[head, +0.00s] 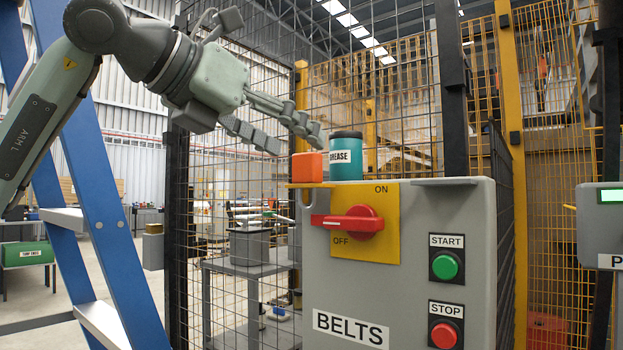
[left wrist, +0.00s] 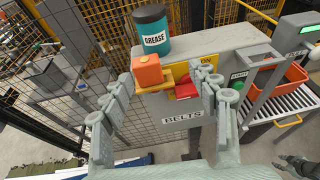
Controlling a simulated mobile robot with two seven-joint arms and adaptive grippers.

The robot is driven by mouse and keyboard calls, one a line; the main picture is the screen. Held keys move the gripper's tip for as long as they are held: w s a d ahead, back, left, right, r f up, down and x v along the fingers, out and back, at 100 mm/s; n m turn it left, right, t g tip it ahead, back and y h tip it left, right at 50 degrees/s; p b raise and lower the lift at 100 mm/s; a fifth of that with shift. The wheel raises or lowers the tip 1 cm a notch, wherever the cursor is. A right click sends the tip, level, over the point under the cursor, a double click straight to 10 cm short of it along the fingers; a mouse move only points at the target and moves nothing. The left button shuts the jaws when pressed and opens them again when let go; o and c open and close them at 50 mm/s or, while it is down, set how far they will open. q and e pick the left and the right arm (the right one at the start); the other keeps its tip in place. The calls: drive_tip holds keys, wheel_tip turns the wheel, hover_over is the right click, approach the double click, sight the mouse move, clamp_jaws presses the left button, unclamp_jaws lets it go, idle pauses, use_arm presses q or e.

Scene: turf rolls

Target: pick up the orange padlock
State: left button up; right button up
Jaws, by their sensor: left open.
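The orange padlock (head: 308,166) is at the top left corner of the grey BELTS control box (head: 400,290), by a small yellow tab; its grey shackle hangs below the orange body. It also shows in the left wrist view (left wrist: 147,70), ahead of the fingers and nearer the left one. My left gripper (head: 299,137) is open and empty, its fingers reaching in from the upper left, just above and left of the padlock. In the left wrist view the spread fingers (left wrist: 164,77) frame the box.
A teal GREASE can (head: 346,157) with a dark lid stands on the box top, close to the right of the padlock. A red rotary switch (head: 355,222) is on the front. Mesh fencing rises behind; a blue ladder (head: 105,180) stands at left.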

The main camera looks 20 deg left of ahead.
sight(305, 155)
use_arm(q)
drive_tip(key=shift+n+t+y, duration=0.3)
drive_tip(key=shift+y, duration=0.1)
drive_tip(key=w, duration=0.2)
drive_tip(key=w+f, duration=0.1)
drive_tip(key=w, duration=0.1)
drive_tip(key=w+p, duration=0.1)
drive_tip(key=w, duration=0.1)
drive_tip(key=shift+w+d+f, duration=0.15)
drive_tip(key=shift+d+f, duration=0.05)
drive_tip(key=shift+d, duration=0.05)
drive_tip(key=shift+w+d+f, duration=0.1)
drive_tip(key=shift+w, duration=0.2)
drive_tip(key=shift+c, duration=0.4)
use_arm(e)
drive_tip(key=shift+w+a+f, duration=0.1)
drive_tip(key=shift+w+f, duration=0.1)
drive_tip(key=shift+f, duration=0.45)
drive_tip(key=shift+w+a+f, duration=0.1)
drive_tip(key=shift+w+f, duration=0.1)
drive_tip(key=shift+f, duration=0.4)
use_arm(q)
clamp_jaws()
use_arm(e)
drive_tip(key=shift+r, duration=0.15)
